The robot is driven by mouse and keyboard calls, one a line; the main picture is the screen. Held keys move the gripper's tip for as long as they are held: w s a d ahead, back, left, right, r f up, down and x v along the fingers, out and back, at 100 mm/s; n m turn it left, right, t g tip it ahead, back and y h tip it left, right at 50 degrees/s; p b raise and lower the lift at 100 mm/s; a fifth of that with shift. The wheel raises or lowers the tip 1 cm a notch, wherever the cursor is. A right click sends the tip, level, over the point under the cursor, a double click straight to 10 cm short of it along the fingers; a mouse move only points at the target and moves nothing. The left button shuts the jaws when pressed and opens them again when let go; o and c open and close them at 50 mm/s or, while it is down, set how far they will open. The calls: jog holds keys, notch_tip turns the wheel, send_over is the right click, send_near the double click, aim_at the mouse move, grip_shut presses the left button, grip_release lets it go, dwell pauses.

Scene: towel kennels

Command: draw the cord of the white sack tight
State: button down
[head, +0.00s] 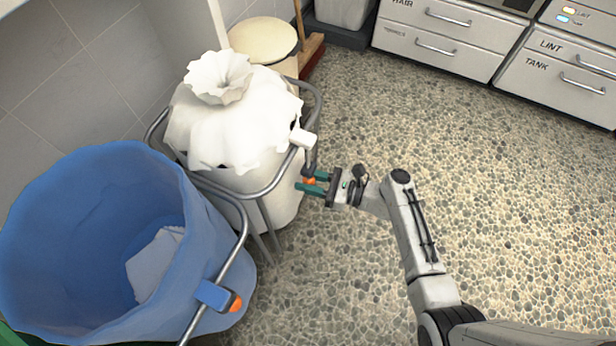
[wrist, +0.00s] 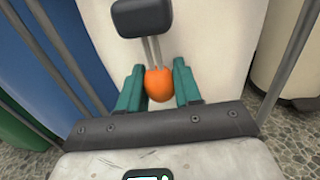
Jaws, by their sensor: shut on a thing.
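The white sack (head: 262,176) hangs in a grey tube frame, its mouth (head: 218,78) bunched into a pleated frill. A pale block (head: 303,138) sits at its rim on the right; in the wrist view a block (wrist: 143,18) looks dark. Two thin cord strands (wrist: 152,50) run from that block to an orange bead (wrist: 158,85). My gripper (head: 312,183) is beside the sack's right side, its teal fingers shut on the bead. The bead also shows between the fingers in the head view (head: 309,181). The cord inside the sack's hem is hidden.
A wide-open blue sack (head: 100,230) with pale cloth inside stands at left, with its own blue block (head: 213,295) and orange bead (head: 236,302). A cream-lidded bin (head: 262,40) stands behind the white sack. Drawers (head: 440,40) line the back. The pebbled floor (head: 490,190) at right is clear.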

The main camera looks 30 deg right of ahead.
jog(key=c, duration=0.8)
grip_release()
jog(key=p+v, duration=0.3)
jog(key=v, duration=0.7)
jog(key=shift+s+d, duration=0.25)
